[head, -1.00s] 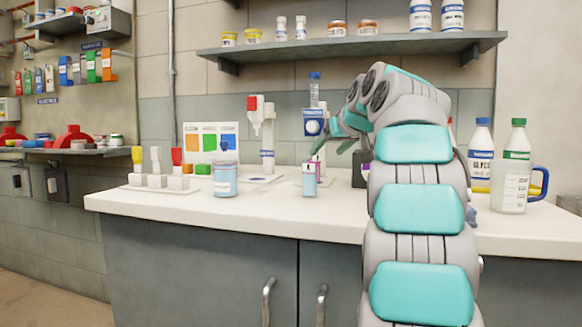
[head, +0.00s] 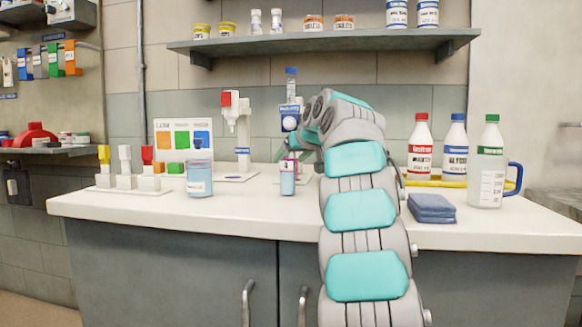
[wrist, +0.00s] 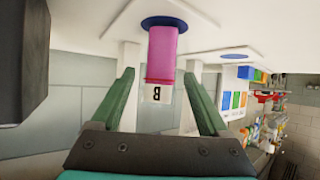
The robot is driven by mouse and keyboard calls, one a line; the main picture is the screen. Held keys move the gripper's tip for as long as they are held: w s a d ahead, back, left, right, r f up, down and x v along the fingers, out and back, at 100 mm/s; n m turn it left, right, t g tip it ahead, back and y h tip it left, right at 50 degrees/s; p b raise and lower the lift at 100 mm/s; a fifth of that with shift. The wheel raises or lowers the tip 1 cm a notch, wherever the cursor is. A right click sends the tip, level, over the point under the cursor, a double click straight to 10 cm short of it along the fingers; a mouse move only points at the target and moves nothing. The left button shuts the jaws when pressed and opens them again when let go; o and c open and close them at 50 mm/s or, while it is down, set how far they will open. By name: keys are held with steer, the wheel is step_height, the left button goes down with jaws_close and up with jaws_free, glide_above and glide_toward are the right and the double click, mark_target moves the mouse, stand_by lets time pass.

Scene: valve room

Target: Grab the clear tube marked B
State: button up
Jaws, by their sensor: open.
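A pink-magenta tube (wrist: 162,52) with a white label reading B (wrist: 158,93) shows in the wrist view, which is upside down. It stands on a blue disc (wrist: 163,22). My gripper (wrist: 159,76) is open, one green finger on each side of the tube in the picture, with gaps on both sides. I cannot tell how deep the tube is between the fingers. In the head view only a bit of pink (head: 293,158) shows, behind a small pale-blue container (head: 288,180) with a dark label. My gripper there is partly hidden by my arm.
A larger blue jar (head: 199,180) stands left on the white counter (head: 245,205). A red-topped stand (head: 237,125) is behind it. To the right are a folded blue cloth (head: 432,208), a red-capped bottle (head: 419,150) and a green-capped jug (head: 490,165). A shelf (head: 330,40) hangs above.

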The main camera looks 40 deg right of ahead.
jaws_close()
stand_by(0.6)
